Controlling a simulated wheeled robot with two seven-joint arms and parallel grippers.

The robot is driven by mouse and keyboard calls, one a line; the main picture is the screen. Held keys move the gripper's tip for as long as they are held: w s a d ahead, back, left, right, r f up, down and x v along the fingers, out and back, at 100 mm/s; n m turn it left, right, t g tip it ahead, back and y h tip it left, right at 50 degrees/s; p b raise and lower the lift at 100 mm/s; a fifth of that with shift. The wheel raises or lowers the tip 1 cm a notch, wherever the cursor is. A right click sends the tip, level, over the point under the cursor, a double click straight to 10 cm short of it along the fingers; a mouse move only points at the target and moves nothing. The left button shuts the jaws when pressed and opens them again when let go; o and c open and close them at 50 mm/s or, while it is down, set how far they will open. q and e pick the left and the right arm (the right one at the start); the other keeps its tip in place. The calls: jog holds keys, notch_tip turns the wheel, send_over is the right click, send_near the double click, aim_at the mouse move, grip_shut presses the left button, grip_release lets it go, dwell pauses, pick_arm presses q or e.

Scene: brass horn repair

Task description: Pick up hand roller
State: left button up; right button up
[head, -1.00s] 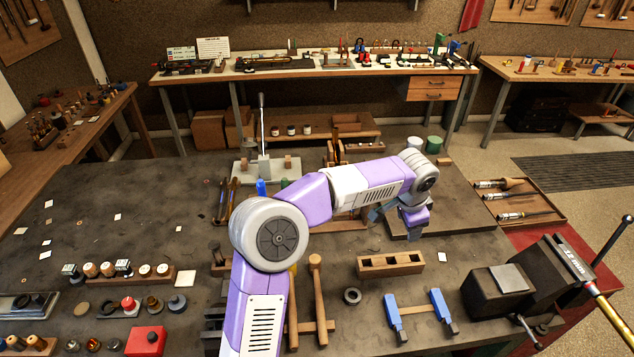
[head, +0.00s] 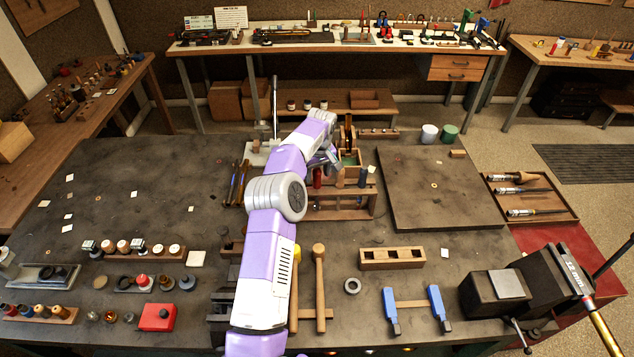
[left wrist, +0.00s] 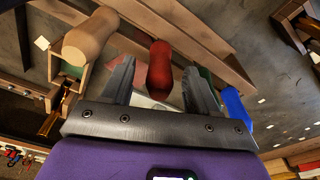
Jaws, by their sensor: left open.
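My left gripper (head: 333,160) is open at the back of a wooden rack of handled tools (head: 345,207). In the left wrist view, a red handle (left wrist: 160,70) shows between its two open fingers (left wrist: 160,80), with nothing gripped. A thick pale wooden handle (left wrist: 90,35) lies to the left of the fingers and a blue handle (left wrist: 237,108) to the right. In the head view, the rack holds a red handle (head: 317,177), a wooden one (head: 340,178) and a blue one (head: 362,178). I cannot tell which tool is the hand roller.
A bare grey board (head: 440,200) lies right of the rack. A slotted wooden block (head: 392,258) and two mallets (head: 319,290) are in front. A vise (head: 510,285) stands at the right edge. A tool tray (head: 530,197) lies behind it. The table's left middle is mostly clear.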

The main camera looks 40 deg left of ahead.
pick_arm(q)
jog(key=shift+w+a+f, duration=0.1)
jog(key=shift+f, duration=0.65)
jog(key=shift+w+a+f, duration=0.1)
jog(key=shift+f, duration=0.65)
jog(key=shift+s, duration=0.1)
jog(key=shift+c, duration=0.3)
jog(key=shift+r, duration=0.1)
grip_shut()
